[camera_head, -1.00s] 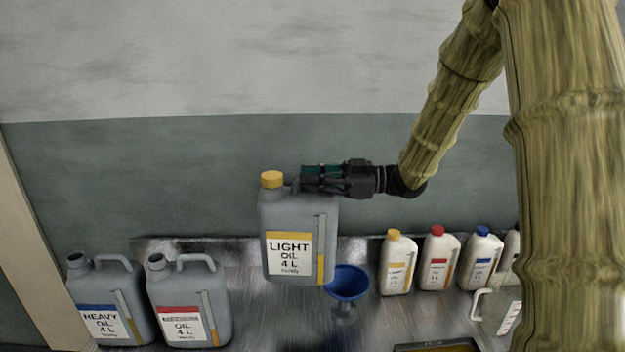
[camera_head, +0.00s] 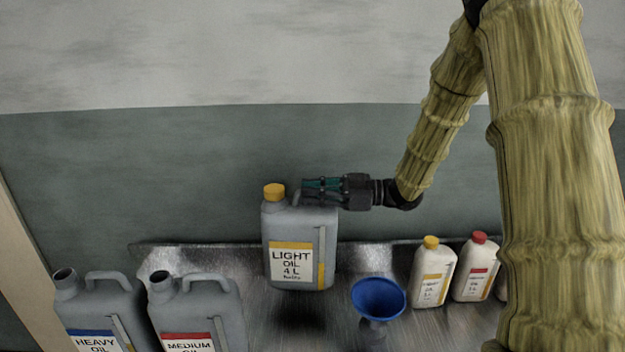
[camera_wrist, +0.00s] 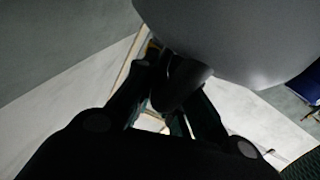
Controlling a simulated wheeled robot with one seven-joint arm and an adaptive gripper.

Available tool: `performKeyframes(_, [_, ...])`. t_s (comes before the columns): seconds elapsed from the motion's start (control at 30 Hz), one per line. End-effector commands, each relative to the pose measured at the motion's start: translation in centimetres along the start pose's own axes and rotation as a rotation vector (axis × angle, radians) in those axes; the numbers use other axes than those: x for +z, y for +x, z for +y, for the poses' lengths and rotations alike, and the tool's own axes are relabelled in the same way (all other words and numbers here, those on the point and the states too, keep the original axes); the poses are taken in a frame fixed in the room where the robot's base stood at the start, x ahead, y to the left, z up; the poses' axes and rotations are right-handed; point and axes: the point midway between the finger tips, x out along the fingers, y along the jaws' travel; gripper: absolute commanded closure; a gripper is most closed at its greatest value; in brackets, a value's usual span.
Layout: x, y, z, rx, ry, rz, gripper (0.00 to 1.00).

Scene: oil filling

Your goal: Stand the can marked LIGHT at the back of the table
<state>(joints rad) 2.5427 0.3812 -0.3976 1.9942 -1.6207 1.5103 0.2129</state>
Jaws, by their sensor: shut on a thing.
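The LIGHT oil can (camera_head: 299,232) is grey with a yellow cap and a yellow-banded label. In the head view it hangs upright above the back part of the metal table (camera_head: 255,330), with a dark shadow on the table beneath it. My gripper (camera_head: 308,192) reaches in from the right and is shut on the can's handle near its top. In the wrist view my gripper's fingers (camera_wrist: 170,90) close around the dark handle, and the grey can body (camera_wrist: 235,35) fills the upper right.
The HEAVY can (camera_head: 100,305) and MEDIUM can (camera_head: 195,310) stand uncapped at the left. A blue funnel (camera_head: 378,298) stands right of the held can. A yellow-capped bottle (camera_head: 433,275) and a red-capped bottle (camera_head: 476,270) stand farther right. A raised metal edge (camera_head: 190,256) runs along the back.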

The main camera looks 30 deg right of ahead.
Motion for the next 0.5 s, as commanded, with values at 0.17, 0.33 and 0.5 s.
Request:
performKeyframes(0.17, [2.7,0.1,-0.7,0.000,-0.002,0.004,1.00])
performKeyframes(0.33, [3.9,0.1,-1.0,0.001,-0.003,0.005,1.00])
performKeyframes(0.5, [4.2,0.1,-1.1,0.001,-0.003,0.005,1.00])
